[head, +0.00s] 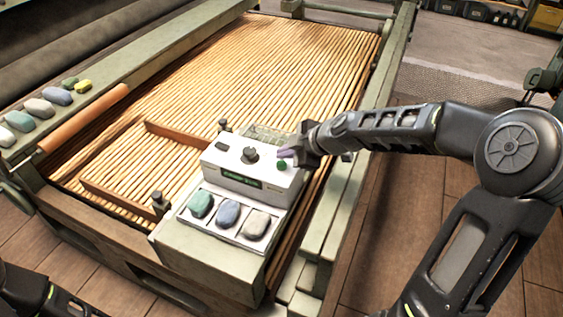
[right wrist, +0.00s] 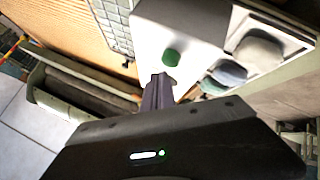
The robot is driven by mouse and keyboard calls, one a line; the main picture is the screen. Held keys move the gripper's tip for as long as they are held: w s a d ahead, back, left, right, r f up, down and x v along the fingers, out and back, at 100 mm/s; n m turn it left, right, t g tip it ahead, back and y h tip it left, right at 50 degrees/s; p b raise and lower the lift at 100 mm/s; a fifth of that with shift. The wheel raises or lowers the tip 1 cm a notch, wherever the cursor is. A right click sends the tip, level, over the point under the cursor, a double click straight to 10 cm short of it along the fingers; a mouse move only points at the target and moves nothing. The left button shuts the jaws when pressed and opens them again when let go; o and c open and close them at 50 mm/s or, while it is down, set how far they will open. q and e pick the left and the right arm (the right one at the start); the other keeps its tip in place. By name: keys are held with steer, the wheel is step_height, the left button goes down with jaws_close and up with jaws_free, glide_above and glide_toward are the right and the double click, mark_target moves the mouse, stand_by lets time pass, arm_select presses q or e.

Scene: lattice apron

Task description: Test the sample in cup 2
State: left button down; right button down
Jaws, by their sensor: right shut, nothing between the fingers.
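I see no readable cup numbers. My right gripper (head: 287,153) is shut and empty beside the green button. In the right wrist view its fingertips (right wrist: 160,82) are close to the green button (right wrist: 172,57); contact cannot be told. My left gripper is out of view.
Several coloured lumps (head: 39,107) lie on the green left rail, beside an orange-brown roller (head: 85,117). Brown bars (head: 110,199) and dark posts (head: 159,202) stand left of the box. A metal grid (right wrist: 112,25) lies behind it. The far slats are clear.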

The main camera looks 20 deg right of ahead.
mark_target(284, 165)
steer(key=shift+r+p, duration=1.6)
steer(key=shift+r, duration=0.95)
